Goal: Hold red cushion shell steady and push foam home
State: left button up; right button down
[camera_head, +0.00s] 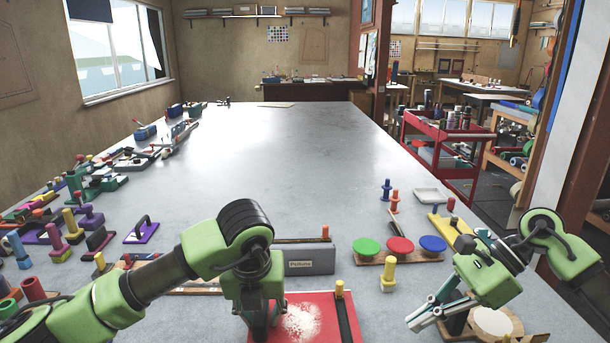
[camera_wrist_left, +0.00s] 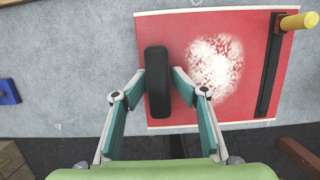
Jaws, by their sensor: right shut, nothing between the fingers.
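A flat red sheet (camera_head: 318,328) lies at the near middle of the table, with a speckled white patch (camera_head: 301,321) on it. I cannot tell whether it is the cushion shell, and no clear foam piece shows. In the left wrist view the red sheet (camera_wrist_left: 275,105) lies below my left gripper (camera_wrist_left: 159,80). My left gripper is shut on a dark, rounded block (camera_wrist_left: 157,95) over the sheet's left part, beside the white patch (camera_wrist_left: 213,68). My right gripper (camera_head: 416,322) is shut and empty, right of the sheet, near a pale round disc (camera_head: 493,321).
A black bar (camera_head: 345,320) with a yellow knob lies along the sheet's right side. A grey box (camera_head: 309,257) stands behind it. Green, red and blue discs (camera_head: 400,246) sit on a board to the right. Tools crowd the left edge. The table's far middle (camera_head: 270,150) is clear.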

pick_arm(q)
jog(key=shift+f, duration=0.55)
jog(key=shift+r, duration=0.15)
jog(key=v, duration=1.2)
jog(key=shift+w, duration=0.2)
notch_tip(320, 180, up, 10)
jog(key=p, duration=0.5)
jog(key=shift+f+p, duration=0.25)
jog(key=shift+p, duration=0.05)
jog(key=shift+f, duration=0.1)
